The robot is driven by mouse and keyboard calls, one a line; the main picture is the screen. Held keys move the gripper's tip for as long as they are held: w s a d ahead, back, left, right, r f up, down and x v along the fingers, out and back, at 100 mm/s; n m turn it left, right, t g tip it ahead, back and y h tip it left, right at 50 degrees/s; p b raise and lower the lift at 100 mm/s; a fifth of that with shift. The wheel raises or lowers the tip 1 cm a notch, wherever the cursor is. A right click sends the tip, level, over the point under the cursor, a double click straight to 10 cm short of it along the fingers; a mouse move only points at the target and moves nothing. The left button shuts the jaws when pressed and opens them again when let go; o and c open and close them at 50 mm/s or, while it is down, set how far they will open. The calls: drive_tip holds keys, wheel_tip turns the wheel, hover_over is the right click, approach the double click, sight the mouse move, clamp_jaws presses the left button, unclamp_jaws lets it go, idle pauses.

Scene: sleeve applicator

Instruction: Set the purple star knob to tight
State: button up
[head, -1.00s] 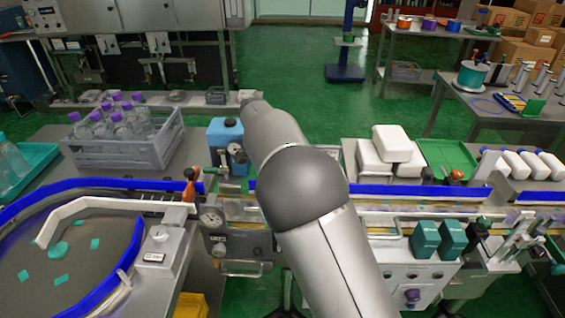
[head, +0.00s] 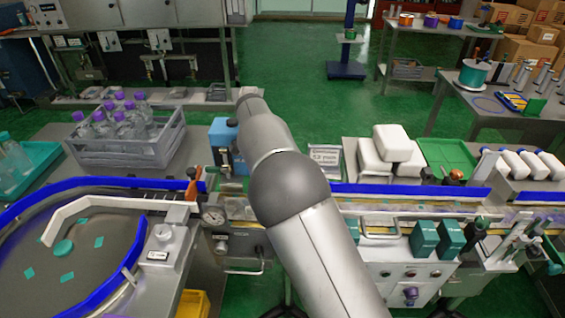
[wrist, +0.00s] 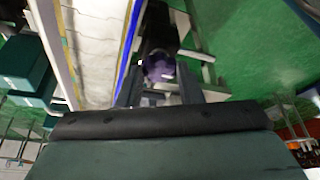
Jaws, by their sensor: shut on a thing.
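A purple knob (wrist: 158,68) shows in the wrist view, between the dark fingers of my gripper (wrist: 160,88). My gripper is shut on it. The knob's star shape and any setting marks are too small and dark to read. In the head view, my arm hides my gripper and whatever it holds. That view also shows a purple knob (head: 410,293) low on the front of a white control box, with nothing touching it; I cannot tell whether it is the same kind.
A conveyor with blue rails (head: 400,189) crosses the scene. Teal boxes (head: 424,240) stand at its near side. Green floor lies open behind.

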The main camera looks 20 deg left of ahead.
drive_tip(key=o, duration=1)
drive_tip(key=v, duration=1.7)
drive_tip(key=shift+a+r, duration=0.15)
drive_tip(key=shift+r, duration=0.05)
